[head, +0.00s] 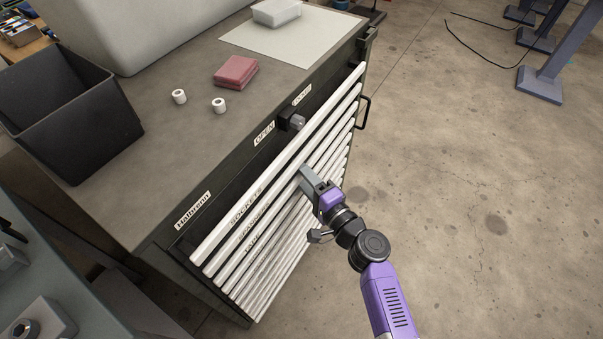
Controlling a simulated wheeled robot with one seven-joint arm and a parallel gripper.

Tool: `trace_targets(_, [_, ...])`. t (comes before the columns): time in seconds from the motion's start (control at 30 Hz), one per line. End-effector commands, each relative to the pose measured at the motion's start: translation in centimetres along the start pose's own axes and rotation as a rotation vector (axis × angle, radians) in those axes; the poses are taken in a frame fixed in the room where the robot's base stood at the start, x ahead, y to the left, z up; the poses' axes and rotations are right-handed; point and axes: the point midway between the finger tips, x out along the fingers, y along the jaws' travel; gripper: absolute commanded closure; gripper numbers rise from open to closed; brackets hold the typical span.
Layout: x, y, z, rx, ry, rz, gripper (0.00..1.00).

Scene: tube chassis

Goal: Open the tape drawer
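A dark tool cabinet stands in the middle of the head view, with a stack of long white drawer fronts (285,185) on its front side. All the drawers look closed. My gripper (307,180) is at the upper drawer fronts, right of their labels, touching or very close to them. Its fingertips are too small and partly hidden to show whether they are open or shut.
A lock knob (293,121) sits above the drawers beside an OPEN label. On the cabinet top are a black bin (75,125), red block (236,71), two white rolls (218,105) and a pale sheet (270,45).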

Motion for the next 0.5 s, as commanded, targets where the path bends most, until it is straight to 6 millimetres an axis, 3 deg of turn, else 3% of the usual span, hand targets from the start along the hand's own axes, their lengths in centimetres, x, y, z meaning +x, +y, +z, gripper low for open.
trace_targets(0.03, [-0.01,0.0,0.0,0.0,0.0,0.0,0.65])
trace_targets(0.2, [-0.03,0.01,-0.01,0.0,0.0,0.0,0.98])
trace_targets(0.5, [-0.04,0.03,-0.02,0.0,0.0,0.0,1.0])
